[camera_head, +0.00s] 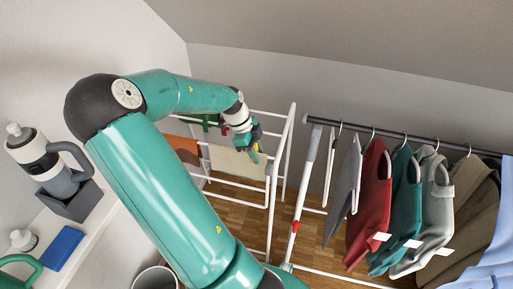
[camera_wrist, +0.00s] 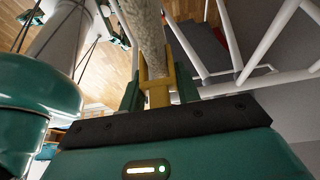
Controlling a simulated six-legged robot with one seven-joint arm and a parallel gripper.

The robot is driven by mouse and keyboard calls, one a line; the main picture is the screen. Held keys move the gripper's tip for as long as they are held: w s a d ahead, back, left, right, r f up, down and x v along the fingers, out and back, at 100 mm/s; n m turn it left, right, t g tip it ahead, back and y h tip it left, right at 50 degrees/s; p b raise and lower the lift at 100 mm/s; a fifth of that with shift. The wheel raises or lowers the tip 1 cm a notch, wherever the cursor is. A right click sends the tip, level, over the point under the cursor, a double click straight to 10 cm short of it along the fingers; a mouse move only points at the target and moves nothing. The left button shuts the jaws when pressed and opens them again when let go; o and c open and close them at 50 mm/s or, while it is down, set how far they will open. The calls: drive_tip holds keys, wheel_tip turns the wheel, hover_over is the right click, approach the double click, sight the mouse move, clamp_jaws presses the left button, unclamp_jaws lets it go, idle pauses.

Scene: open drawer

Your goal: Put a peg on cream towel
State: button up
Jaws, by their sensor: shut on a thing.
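The cream towel (camera_head: 232,162) hangs over a rail of the white drying rack. In the wrist view the towel (camera_wrist: 147,32) shows nearly edge-on as a narrow, textured strip. My gripper (camera_head: 253,148) is beside the towel's right end, at the rack. In the wrist view my gripper (camera_wrist: 157,94) is shut on a yellow peg (camera_wrist: 158,96). The peg's two prongs point toward the towel, and the towel's near end appears between them. Whether the peg grips the cloth is not clear. In the head view the peg is small and partly hidden by my gripper.
The white drying rack (camera_head: 286,150) has bars close around my gripper. An orange cloth (camera_head: 184,149) and a green item hang left of the towel. A clothes rail (camera_head: 385,134) with several garments stands at right. A shelf with a flask (camera_head: 45,160) is at left.

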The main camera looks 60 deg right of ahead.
drive_tip(key=shift+f, duration=0.35)
drive_tip(key=o, duration=1)
drive_tip(key=shift+o, duration=0.2)
drive_tip(key=shift+r, duration=0.1)
drive_tip(key=d+v, duration=0.1)
drive_tip(key=v, duration=1.2)
drive_tip(key=shift+a+r, duration=0.35)
drive_tip(key=shift+a, duration=0.1)
drive_tip(key=shift+w, duration=0.1)
